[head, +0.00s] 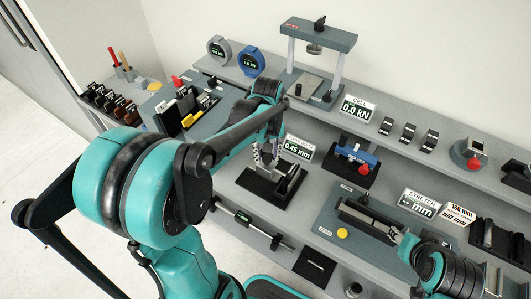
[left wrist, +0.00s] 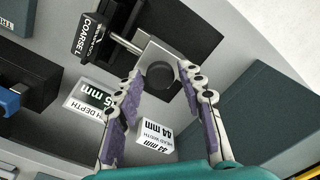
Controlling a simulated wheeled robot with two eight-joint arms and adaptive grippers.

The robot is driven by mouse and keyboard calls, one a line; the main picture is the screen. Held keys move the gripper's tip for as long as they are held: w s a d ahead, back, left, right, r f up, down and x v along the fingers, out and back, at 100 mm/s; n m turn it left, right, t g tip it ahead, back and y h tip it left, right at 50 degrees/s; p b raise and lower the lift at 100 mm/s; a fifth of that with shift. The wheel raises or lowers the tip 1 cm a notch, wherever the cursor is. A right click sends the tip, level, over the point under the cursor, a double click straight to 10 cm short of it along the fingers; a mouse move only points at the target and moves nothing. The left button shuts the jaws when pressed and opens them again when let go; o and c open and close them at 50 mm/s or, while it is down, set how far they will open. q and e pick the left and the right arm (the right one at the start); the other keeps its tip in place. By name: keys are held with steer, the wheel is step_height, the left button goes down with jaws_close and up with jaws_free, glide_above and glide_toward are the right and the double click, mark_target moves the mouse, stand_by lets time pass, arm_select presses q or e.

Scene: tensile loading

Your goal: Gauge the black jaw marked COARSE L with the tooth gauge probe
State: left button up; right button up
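The black jaw marked COARSE L (left wrist: 92,38) stands on the black gauge base at the top of the left wrist view. The tooth gauge's grey probe block (left wrist: 150,52) has a dark round knob (left wrist: 160,76) and a metal rod pointing at the jaw; the rod tip is at or very near the jaw, contact unclear. In the head view the gauge base (head: 255,185) is partly hidden by my left gripper (head: 264,160). In the left wrist view my left gripper (left wrist: 162,72) is open, its fingertips on either side of the knob. My right gripper's fingers are not clear at lower right.
The gauge display (head: 298,148) reads 0.45 mm. A blue-topped fixture (head: 357,153) stands right of the gauge. A rack of jaws (head: 112,104), a press (head: 318,50) and the stretch fixture (head: 368,220) stand around. A rod instrument (head: 250,222) lies on the lower shelf.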

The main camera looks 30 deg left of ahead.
arm_select(q)
steer(key=shift+r, duration=0.1)
step_height(320, 180, up, 12)
stand_by(0.6)
steer(key=shift+s, duration=0.1)
stand_by(0.9)
steer(key=s+d+f+m+t, duration=0.7)
steer(key=s+m, duration=0.1)
steer(key=s, duration=0.2)
steer(key=shift+s+a, duration=0.1)
steer(key=shift+s, duration=0.05)
stand_by(0.9)
